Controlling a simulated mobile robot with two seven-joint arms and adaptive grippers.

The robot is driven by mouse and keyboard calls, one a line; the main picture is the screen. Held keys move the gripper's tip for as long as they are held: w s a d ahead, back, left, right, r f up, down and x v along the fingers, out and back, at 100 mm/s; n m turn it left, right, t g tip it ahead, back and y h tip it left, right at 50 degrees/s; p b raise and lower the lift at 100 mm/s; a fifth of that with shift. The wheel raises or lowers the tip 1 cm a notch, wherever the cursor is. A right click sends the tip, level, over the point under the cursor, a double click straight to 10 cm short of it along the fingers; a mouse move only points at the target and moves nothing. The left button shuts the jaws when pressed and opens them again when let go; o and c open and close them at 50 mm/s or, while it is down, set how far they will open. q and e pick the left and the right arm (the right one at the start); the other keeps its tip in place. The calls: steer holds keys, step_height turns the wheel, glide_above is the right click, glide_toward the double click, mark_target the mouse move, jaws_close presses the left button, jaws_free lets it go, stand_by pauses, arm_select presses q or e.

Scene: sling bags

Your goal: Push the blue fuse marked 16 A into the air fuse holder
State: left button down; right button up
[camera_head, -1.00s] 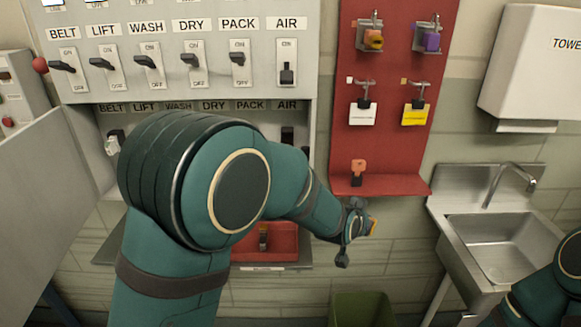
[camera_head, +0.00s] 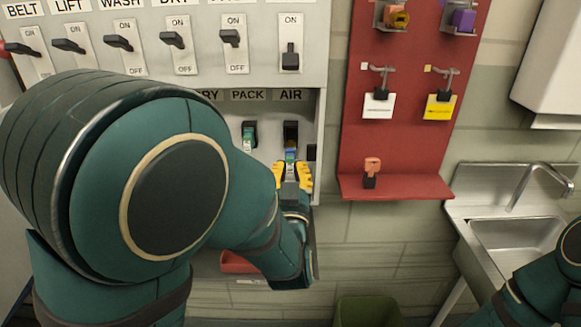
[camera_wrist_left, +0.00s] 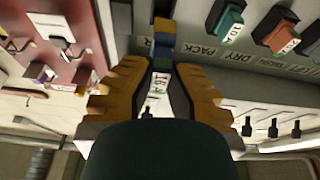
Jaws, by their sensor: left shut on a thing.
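The fuse (camera_head: 290,156) shows blue and green between the yellow fingertips of my left gripper (camera_head: 291,176). The air fuse holder (camera_head: 291,131) is a dark slot under the AIR label. The fuse is just below it in the head view; I cannot tell whether they touch. My right gripper is out of view.
A green fuse (camera_head: 249,135) sits in the PACK holder to the left. The AIR switch (camera_head: 290,57) is above the label. A red board (camera_head: 400,140) with hooks, tags and an orange-topped item (camera_head: 371,172) is to the right. A sink (camera_head: 515,240) is at far right.

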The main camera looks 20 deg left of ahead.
mark_target(291, 157)
arm_select(q)
steer(key=shift+s+d+r, duration=0.1)
steer(key=shift+s, duration=0.1)
steer(key=shift+w+a+b, duration=0.25)
steer(key=shift+w, duration=0.7)
steer(key=shift+w+a+b, duration=0.25)
steer(key=shift+w+a, duration=0.05)
steer(key=shift+w, duration=0.6)
steer(key=shift+w+a+b, duration=0.25)
steer(key=shift+w, duration=0.7)
steer(key=shift+w+a, duration=0.25)
steer(key=shift+w, duration=0.7)
steer(key=shift+w+a, duration=0.25)
steer(key=shift+w, duration=0.65)
steer(key=shift+w, duration=0.15)
steer(key=c, duration=1)
jaws_free()
steer(key=shift+c, duration=0.2)
